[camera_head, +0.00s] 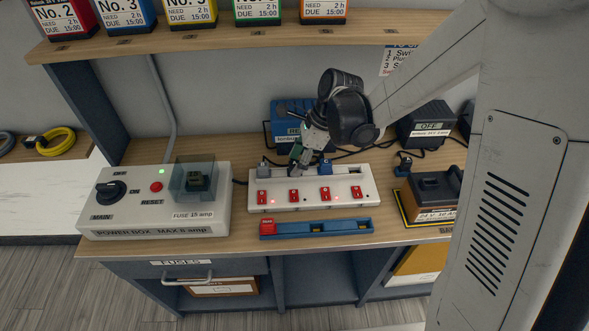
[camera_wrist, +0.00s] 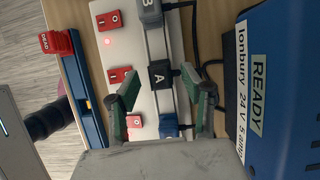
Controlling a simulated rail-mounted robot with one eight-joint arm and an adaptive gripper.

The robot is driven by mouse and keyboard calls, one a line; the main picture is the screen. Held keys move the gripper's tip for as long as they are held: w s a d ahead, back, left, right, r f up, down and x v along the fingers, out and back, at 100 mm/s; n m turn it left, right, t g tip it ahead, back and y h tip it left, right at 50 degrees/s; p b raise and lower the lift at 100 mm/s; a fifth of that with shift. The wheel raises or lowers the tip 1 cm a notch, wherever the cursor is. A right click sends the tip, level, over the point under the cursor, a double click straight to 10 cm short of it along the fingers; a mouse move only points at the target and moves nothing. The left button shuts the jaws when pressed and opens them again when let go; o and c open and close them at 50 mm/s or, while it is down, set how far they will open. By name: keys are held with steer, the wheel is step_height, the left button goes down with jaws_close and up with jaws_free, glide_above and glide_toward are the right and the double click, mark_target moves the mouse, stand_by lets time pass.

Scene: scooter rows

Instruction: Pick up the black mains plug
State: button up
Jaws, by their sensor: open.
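The black mains plug (camera_wrist: 159,77), marked A, sits in the white socket strip (camera_wrist: 122,58) in the wrist view. Its cable runs off to the right. My gripper (camera_wrist: 161,84) is open, with one finger on each side of the plug in the picture. A gap shows between plug and fingers, and I cannot tell how far the tips are above it. In the head view my gripper (camera_head: 298,158) is over the back edge of the strip (camera_head: 300,205), and it mostly hides the black plug there.
A grey plug (camera_head: 264,166), marked B (camera_wrist: 150,10), and a blue plug (camera_head: 325,168) flank the black one. A blue charger (camera_head: 284,118) marked READY stands behind. The power box (camera_head: 155,205) is left; a blue tray (camera_head: 340,227) lies in front. A shelf (camera_head: 230,40) runs above.

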steer(key=shift+x, duration=0.8)
jaws_close()
steer(key=shift+r, duration=0.1)
